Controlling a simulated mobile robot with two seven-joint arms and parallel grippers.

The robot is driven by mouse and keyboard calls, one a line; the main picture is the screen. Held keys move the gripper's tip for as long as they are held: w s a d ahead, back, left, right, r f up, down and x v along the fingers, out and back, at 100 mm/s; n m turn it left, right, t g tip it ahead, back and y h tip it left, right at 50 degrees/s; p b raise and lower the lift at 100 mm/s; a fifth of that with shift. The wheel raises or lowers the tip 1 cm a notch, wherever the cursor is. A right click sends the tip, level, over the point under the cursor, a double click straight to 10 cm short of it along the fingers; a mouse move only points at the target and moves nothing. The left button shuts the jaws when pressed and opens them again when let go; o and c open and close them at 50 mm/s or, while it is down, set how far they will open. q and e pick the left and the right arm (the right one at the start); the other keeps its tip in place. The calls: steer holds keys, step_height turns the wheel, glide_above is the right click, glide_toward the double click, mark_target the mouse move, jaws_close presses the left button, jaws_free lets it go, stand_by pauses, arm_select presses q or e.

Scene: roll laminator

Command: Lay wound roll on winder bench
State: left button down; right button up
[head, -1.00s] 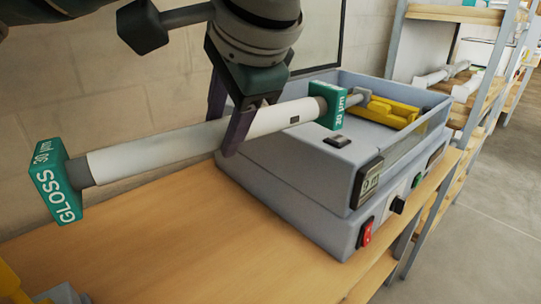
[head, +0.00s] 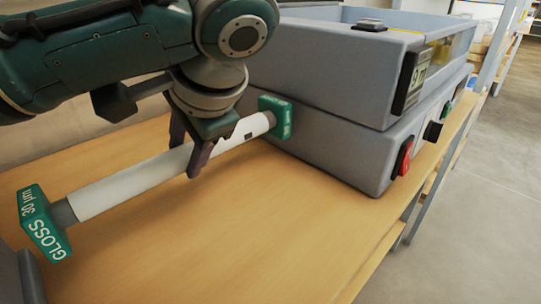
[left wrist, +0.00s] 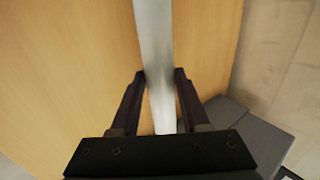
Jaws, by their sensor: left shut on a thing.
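The wound roll (head: 130,185) is a white cylinder with green end plates marked GLOSS 30 µm. My left gripper (head: 193,160) is shut around its middle from above. The roll is low over or at the wooden bench top (head: 200,240); I cannot tell whether it touches. In the left wrist view the roll (left wrist: 155,60) runs between the two dark fingers (left wrist: 160,85), with the bench top behind it. My right gripper is not in view.
The grey laminator (head: 330,135) stands on the bench at the right, close to the roll's far end plate. A red switch (head: 403,158) is on its front. A grey part (head: 28,275) is at the lower left. The bench front is clear.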

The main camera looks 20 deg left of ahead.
arm_select(q)
step_height(320, 180, down, 2)
steer(key=shift+f, duration=0.1)
steer(key=shift+f+b, duration=0.55)
steer(key=shift+f, duration=1.6)
steer(key=shift+c, duration=2)
jaws_free()
steer(key=shift+f, duration=0.15)
